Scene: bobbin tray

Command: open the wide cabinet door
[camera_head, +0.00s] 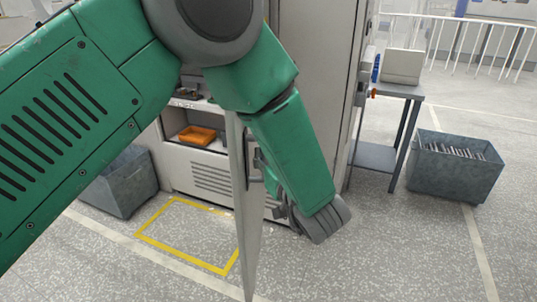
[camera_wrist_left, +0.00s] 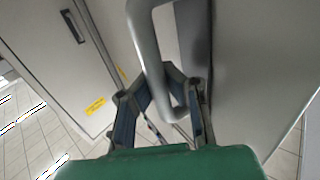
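The wide cabinet door (camera_head: 240,215) stands swung out from the light grey cabinet and shows almost edge-on in the head view. Its grey bar handle (camera_wrist_left: 146,45) shows large in the left wrist view. My left gripper (camera_wrist_left: 178,82) has its fingers bent inward around the handle's bar, and the bar runs between them. In the head view this gripper (camera_head: 275,205) is beside the door's right face, mostly hidden by my green forearm. The exact finger contact is hard to see. My right gripper is in neither view.
An orange bin (camera_head: 197,134) sits inside the cabinet's open bay. A grey crate (camera_head: 122,187) stands left, another crate (camera_head: 455,168) right beside a side table (camera_head: 378,156). A yellow floor outline (camera_head: 186,263) marks clear floor left of the door.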

